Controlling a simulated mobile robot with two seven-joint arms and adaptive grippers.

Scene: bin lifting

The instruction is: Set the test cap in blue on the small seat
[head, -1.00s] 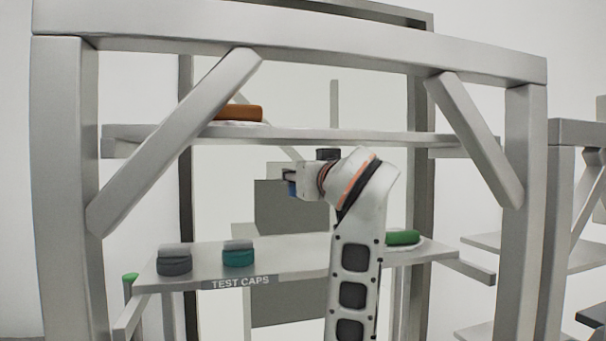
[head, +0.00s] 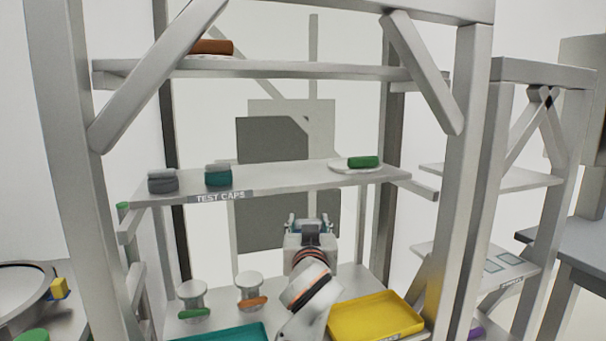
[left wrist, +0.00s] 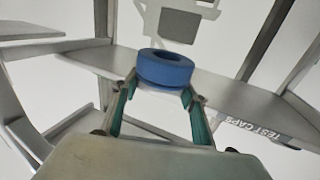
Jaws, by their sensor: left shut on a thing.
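My left gripper (head: 309,222) is in front of and below the test caps shelf in the head view. In the left wrist view its teal fingers (left wrist: 158,98) are shut on the blue test cap (left wrist: 165,68), a thick ring with a hole in its top. The cap is mostly hidden in the head view. A grey cap (head: 162,181) and a teal cap (head: 218,176) stand at the left of the shelf (head: 280,180). Two squares marked on the right-hand rack (head: 497,266) show, but I cannot tell which thing is the small seat. My right gripper is not in view.
A green roll (head: 363,162) lies on a plate at the shelf's right. Below are two round stands (head: 191,290) (head: 249,279), a yellow tray (head: 372,312) and a teal tray (head: 228,333). Rack posts and slanted braces frame the space.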

